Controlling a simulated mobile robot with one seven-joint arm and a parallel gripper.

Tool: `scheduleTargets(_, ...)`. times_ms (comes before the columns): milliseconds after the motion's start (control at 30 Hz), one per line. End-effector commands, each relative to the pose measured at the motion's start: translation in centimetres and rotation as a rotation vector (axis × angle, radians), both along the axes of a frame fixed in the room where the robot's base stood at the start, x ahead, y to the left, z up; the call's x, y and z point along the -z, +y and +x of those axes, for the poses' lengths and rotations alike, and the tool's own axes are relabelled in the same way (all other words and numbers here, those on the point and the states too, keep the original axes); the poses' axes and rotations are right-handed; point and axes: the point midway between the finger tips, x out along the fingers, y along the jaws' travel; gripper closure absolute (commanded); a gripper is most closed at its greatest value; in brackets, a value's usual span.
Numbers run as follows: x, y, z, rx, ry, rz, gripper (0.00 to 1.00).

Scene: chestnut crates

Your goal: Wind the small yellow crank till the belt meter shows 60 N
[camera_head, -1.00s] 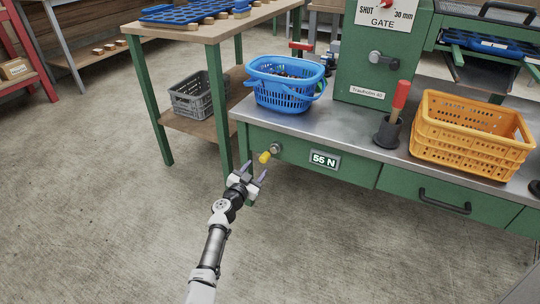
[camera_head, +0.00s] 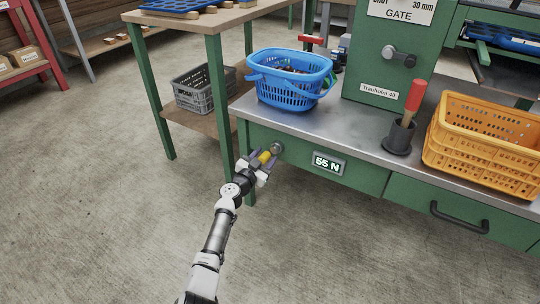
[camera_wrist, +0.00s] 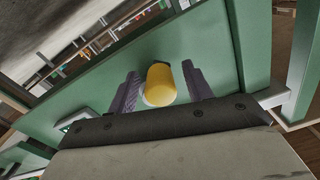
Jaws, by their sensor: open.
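The small yellow crank (camera_head: 264,157) sticks out from the green front of the bench, on a round grey hub (camera_head: 277,148). The belt meter (camera_head: 328,164), to the right of it, reads 55 N. My gripper (camera_head: 262,163) is open, with its fingers on either side of the crank's yellow knob. In the wrist view the knob (camera_wrist: 160,84) lies between the two grey fingers, with a gap showing on the right. Whether the left finger touches it I cannot tell.
A blue basket (camera_head: 259,86), a red-handled tool in a dark cup (camera_head: 397,139) and an orange crate (camera_head: 470,164) stand on the metal bench top. A grey crate (camera_head: 192,98) sits on the lower shelf of the table at left. The floor in front is clear.

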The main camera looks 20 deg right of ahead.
Motion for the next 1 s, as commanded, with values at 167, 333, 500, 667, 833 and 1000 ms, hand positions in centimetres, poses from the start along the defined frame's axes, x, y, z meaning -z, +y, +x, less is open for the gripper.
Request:
scheduleTargets(167, 0.03, 0.19, 0.14, -0.001, -0.001, 0.002, 0.5)
scheduleTargets(333, -0.01, 0.22, 0.16, -0.001, -0.001, 0.002, 0.5)
scheduleTargets(500, -0.02, 0.22, 0.15, -0.001, 0.0, 0.001, 0.5)
scheduleTargets(667, -0.02, 0.21, 0.16, -0.001, 0.0, 0.001, 0.71)
scheduleTargets(833, -0.04, 0.24, 0.18, -0.002, -0.001, 0.0, 0.92)
scheduleTargets(1000, -0.12, 0.29, 0.24, -0.004, -0.007, 0.004, 0.92)
